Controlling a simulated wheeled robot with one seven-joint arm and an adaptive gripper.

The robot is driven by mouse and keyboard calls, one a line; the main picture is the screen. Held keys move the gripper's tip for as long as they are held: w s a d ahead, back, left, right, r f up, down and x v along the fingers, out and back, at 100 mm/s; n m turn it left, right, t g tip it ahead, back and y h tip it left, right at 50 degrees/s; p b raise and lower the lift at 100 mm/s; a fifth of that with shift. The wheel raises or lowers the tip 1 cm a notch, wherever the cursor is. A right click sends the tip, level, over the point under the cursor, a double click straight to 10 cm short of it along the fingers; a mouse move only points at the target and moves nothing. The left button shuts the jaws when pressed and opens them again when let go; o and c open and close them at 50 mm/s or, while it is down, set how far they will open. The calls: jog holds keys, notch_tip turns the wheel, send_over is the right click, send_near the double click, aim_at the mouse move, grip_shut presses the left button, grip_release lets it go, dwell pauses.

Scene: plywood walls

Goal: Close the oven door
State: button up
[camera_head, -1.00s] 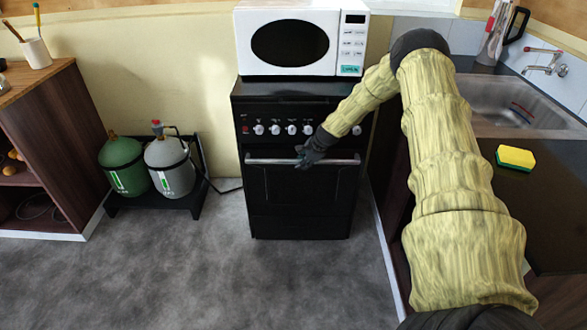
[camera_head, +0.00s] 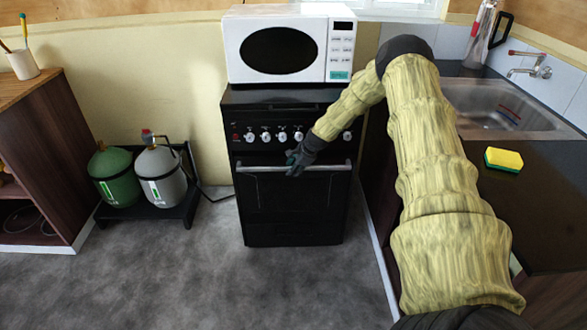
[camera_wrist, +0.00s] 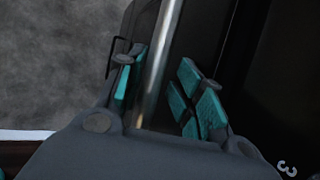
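The black oven (camera_head: 293,215) stands against the wall, with its door (camera_head: 325,198) upright. The door looks shut or nearly shut, but I cannot tell whether a small gap is left. A silver bar handle (camera_head: 335,167) runs across the top of the door. In the wrist view the handle (camera_wrist: 157,75) passes between the teal-padded fingers of my gripper (camera_wrist: 162,92). The fingers are apart, with a gap visible beside the bar. My gripper hides part of the handle in the head view.
A white microwave (camera_head: 232,48) sits on the oven, above a row of knobs (camera_head: 265,137). Two gas bottles (camera_head: 160,175) stand to the left. A counter (camera_head: 545,195) with sink and yellow sponge (camera_head: 503,158) is to the right. Grey floor in front is clear.

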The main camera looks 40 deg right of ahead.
jog(key=v, duration=1.2)
jog(key=shift+d, duration=0.1)
jog(key=shift+f, duration=0.1)
dwell(0.5)
jog(key=s+a+f+n+g+h+p, duration=0.1)
jog(key=s+a+f+n+g, duration=0.1)
jog(key=s+a+f+n, duration=0.75)
jog(key=s+a+f+n+g+p, duration=0.15)
jog(key=s+a+f, duration=0.5)
jog(key=a, duration=0.85)
jog(key=s+a+n, duration=0.4)
jog(key=s+a, duration=0.1)
jog(key=s, duration=0.5)
jog(key=s+a+f+n+g+p, duration=0.1)
jog(key=s+a+n, duration=0.3)
jog(key=s, duration=0.7)
jog(key=s+a+n+g+p, duration=0.1)
jog(key=s+a+n, duration=0.4)
jog(key=s+a, duration=0.3)
jog(key=s, duration=0.3)
jog(key=shift+f, duration=0.35)
jog(key=shift+a+g, duration=0.1)
jog(key=shift+g, duration=0.15)
